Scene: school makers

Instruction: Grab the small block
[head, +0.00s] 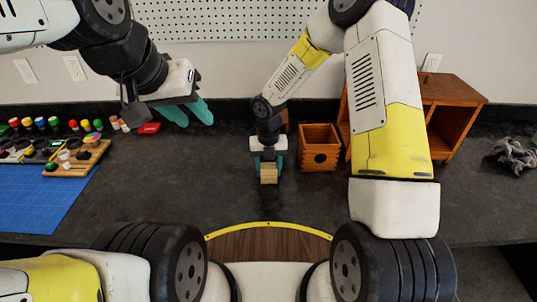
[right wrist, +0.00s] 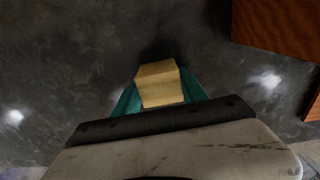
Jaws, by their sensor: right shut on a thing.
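The small block (head: 268,173) is pale wood and sits between the teal fingers of my right gripper (head: 268,167), near the middle of the dark counter. The right wrist view shows the block (right wrist: 158,83) with a finger of my right gripper (right wrist: 158,97) on each side; the gripper is shut on it. I cannot tell whether the block touches the counter. My left gripper (head: 195,112) hangs above the counter at the left, its teal fingertips apart with nothing between them.
An open wooden box (head: 319,160) with a round hole stands just right of the block. A wooden cabinet (head: 452,110) is behind my right arm. A blue mat (head: 45,200), a button board (head: 85,155) and several coloured caps lie left. A grey cloth (head: 515,155) lies far right.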

